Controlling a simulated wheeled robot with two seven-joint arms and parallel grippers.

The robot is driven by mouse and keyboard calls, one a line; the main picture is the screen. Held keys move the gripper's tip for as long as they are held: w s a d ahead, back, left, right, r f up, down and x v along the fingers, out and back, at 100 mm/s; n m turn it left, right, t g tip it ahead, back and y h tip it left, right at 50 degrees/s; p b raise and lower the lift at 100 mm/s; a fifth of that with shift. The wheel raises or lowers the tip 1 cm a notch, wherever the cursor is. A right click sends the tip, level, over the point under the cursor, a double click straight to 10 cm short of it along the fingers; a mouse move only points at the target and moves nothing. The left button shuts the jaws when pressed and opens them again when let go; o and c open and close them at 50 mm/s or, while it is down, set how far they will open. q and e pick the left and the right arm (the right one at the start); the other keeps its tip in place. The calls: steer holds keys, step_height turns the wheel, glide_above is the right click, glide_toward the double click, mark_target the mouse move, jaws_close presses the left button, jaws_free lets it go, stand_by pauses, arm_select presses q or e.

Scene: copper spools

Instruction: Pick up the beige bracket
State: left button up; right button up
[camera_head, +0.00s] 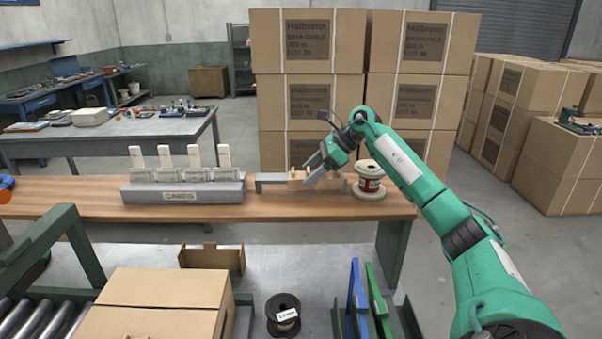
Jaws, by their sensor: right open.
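A small beige bracket (296,178) sits on the wooden bench, in front of a low grey stand (268,181). My right gripper (313,171) reaches in from the right with its jaws open, right at the beige bracket. The fingers overlap the bracket's right part in the picture, and I cannot tell whether they touch it. My left gripper is not in view.
A grey card holder (184,189) stands to the left. A dark spool (283,315) and a cardboard box (165,288) are nearer. Stacked cartons (308,42) rise behind.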

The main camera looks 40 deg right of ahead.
steer(key=x, duration=0.2)
steer(key=shift+w+a+f, duration=0.15)
steer(key=shift+w, duration=0.1)
steer(key=c, duration=1.2)
